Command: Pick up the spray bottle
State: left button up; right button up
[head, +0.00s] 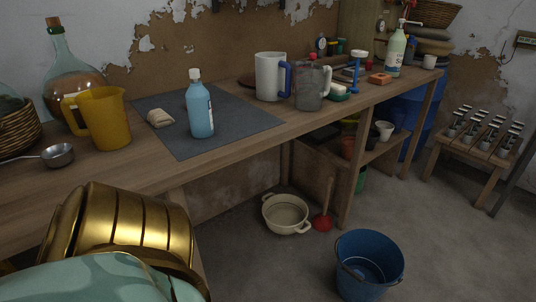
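A pale green bottle (396,53) with a white nozzle head stands upright at the far right part of the workbench; its top looks like a spray or pump head, too small to tell which. A light blue bottle (201,112) with a plain white cap and a label on its right side stands upright on the dark grey mat (236,117), nearer to me. Nothing touches either bottle. Neither of my grippers is in view; only a gold and mint part of my own arm shows at the lower left.
On the wooden workbench (130,172) stand a yellow jug (103,118), a glass demijohn (72,70), a white mug with blue handle (270,77) and a grey jug (311,88). A beige cloth (160,118) lies on the mat. A blue bucket (369,265) stands on the floor.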

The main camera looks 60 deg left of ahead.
aim_at(198, 98)
jog(key=u, duration=2.3)
jog(key=i+l, duration=0.1)
jog(key=u, duration=0.05)
